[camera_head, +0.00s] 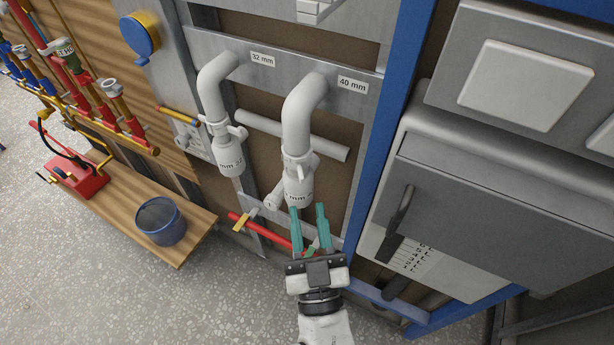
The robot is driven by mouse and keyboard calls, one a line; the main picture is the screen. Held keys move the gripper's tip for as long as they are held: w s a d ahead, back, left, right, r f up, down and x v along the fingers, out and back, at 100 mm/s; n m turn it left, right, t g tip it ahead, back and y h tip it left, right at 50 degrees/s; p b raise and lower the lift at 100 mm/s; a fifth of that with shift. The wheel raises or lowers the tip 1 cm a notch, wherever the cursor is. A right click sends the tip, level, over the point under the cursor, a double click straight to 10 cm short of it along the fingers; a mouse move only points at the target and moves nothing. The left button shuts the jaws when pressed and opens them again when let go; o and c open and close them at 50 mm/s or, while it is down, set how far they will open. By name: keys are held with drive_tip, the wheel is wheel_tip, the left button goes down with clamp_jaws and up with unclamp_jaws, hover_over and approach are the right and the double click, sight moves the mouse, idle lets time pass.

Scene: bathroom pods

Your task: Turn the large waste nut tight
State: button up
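The large waste trap (298,190) hangs under the white pipe labelled 40 mm (303,105) on the wall panel. Its white winged nut (299,161) sits around the pipe joint above the cup. My gripper (307,208) has two teal fingers, apart with an empty gap between them. The fingers point up the picture, just below the cup's lower end in this view. I cannot tell how near they are in depth. How tight the nut is cannot be seen.
The smaller 32 mm trap (229,155) hangs to the left. A red pipe (265,232) with a yellow lever (242,219) runs behind my gripper. A grey cabinet (480,200) with a handle stands to the right. A bench (120,215) holds a blue bucket (160,221).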

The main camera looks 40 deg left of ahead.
sight(302, 183)
drive_tip(key=p+x, duration=0.2)
drive_tip(key=x, duration=0.4)
drive_tip(key=shift+w+a, duration=0.1)
drive_tip(key=shift+a, duration=0.15)
drive_tip(key=shift+c, duration=0.5)
clamp_jaws()
